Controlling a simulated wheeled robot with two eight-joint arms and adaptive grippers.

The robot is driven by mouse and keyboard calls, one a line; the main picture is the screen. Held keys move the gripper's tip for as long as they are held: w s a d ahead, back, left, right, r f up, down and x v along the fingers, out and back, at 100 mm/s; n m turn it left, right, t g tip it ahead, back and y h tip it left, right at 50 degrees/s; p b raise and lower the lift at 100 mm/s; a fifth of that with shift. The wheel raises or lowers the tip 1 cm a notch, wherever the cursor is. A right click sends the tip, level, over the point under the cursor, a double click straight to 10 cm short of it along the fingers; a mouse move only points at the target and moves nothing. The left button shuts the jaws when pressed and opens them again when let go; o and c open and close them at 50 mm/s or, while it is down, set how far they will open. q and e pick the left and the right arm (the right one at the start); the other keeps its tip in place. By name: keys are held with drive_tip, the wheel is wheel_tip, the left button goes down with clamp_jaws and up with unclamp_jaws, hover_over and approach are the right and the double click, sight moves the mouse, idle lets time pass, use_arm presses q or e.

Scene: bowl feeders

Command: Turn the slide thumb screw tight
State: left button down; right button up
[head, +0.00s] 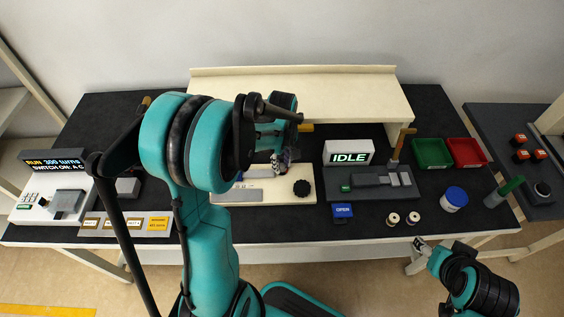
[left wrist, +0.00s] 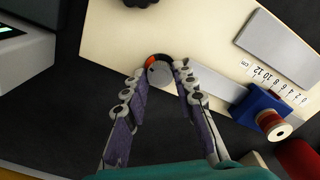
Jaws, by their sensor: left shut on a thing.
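My left gripper (head: 281,160) reaches over the cream board (head: 265,190), its fingers partly hidden by my arm in the head view. In the left wrist view, the left gripper (left wrist: 161,70) has its fingertips on either side of a small round piece (left wrist: 158,74) with a grey face, dark rim and orange mark. It appears to be the slide thumb screw, and the gripper is shut on it. A grey strip (left wrist: 225,80) runs beside it on the board. My right gripper (head: 420,244) is off the table's front edge; its fingers are too small to judge.
A black knob (head: 301,188) sits on the board's right. A blue block (left wrist: 255,105) with a red spool-like part (left wrist: 270,119) stands beside a printed scale (left wrist: 275,82). The IDLE display (head: 348,152), green bin (head: 432,153) and red bin (head: 467,152) stand to the right.

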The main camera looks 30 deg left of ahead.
sight(282, 166)
use_arm(q)
drive_tip(key=m, duration=1.3)
drive_tip(key=shift+m+p, duration=0.3)
drive_tip(key=shift+p, duration=0.05)
idle(0.4)
drive_tip(key=c, duration=1.2)
unclamp_jaws()
wheel_tip(282, 166, up, 12)
